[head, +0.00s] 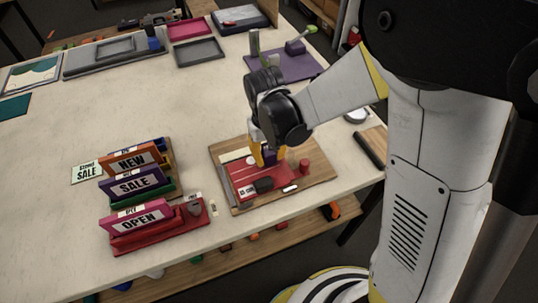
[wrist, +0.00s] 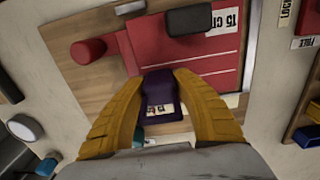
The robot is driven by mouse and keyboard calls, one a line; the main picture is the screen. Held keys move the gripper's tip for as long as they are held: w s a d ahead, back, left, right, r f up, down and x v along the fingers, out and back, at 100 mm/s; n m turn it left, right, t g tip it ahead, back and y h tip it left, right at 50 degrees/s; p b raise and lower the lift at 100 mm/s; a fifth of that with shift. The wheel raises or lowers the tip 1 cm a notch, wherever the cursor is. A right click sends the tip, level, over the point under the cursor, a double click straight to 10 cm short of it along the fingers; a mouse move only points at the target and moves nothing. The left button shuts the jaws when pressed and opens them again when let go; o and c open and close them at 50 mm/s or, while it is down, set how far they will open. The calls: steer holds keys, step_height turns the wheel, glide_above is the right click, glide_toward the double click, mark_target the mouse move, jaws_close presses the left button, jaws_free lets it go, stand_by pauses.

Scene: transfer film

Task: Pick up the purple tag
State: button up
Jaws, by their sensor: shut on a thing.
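A small dark purple piece, which looks like the purple tag (wrist: 158,88), sits between my yellow fingers in the wrist view. In the head view it shows as a purple block (head: 269,157) over the red board (head: 283,178). My gripper (wrist: 160,80) is shut on it, one finger at each side. My gripper also shows in the head view (head: 267,156), pointing down over the wooden board (head: 317,167). Whether the piece touches the board is unclear.
To the left are the NEW (head: 132,161), purple SALE (head: 134,184) and OPEN (head: 140,217) signs in holders. A purple mat (head: 290,67) lies behind. The table's left middle is clear.

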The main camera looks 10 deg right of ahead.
steer(key=shift+r, duration=0.1)
steer(key=r, duration=0.1)
steer(key=r+p, duration=0.1)
steer(key=r, duration=0.1)
steer(key=r+p, duration=0.1)
steer(key=shift+d+r, duration=0.3)
steer(key=shift+r, duration=0.05)
steer(key=d+r+p, duration=0.1)
steer(key=d+r, duration=0.1)
steer(key=d, duration=0.1)
steer(key=s+d+r, duration=0.1)
steer(key=d+r, duration=0.1)
steer(key=d, duration=0.2)
steer(key=s+d+r+p, duration=0.1)
steer(key=d+r, duration=0.1)
steer(key=d, duration=0.2)
steer(key=shift+s+p, duration=0.2)
steer(key=shift+p, duration=0.15)
